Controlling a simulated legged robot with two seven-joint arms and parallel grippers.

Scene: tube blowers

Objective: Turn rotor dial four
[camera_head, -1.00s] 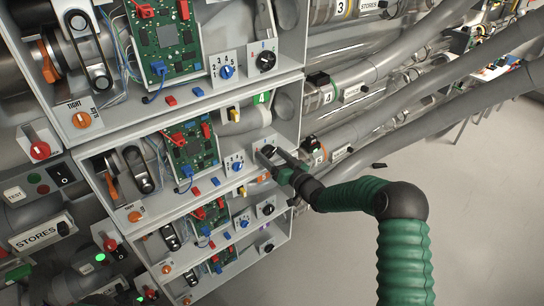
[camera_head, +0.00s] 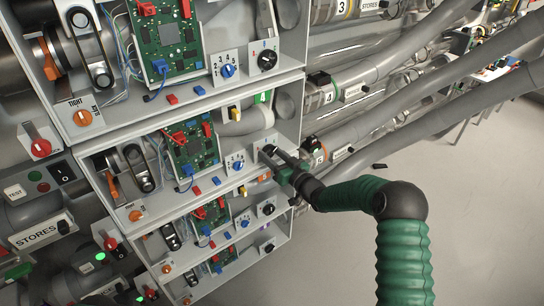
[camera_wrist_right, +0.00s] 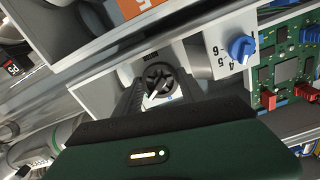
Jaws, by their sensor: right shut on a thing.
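My right gripper (camera_head: 272,154) reaches in from the right on its green sleeved arm. Its fingers are at a black dial on the white plate at the right end of the second bay from the top. In the right wrist view the round black dial (camera_wrist_right: 159,82) with a pale pointer lies between the two fingertips (camera_wrist_right: 158,92), and the gripper is shut on it. In the head view the fingers largely hide this dial. My left gripper is not in view.
A blue numbered dial (camera_head: 238,165) sits left of the gripped dial, beside a green circuit board (camera_head: 196,148). Another black dial (camera_head: 267,59) is in the bay above, and one (camera_head: 268,209) below. Shelf edges and grey pipes (camera_head: 420,110) surround the arm. Floor is open at right.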

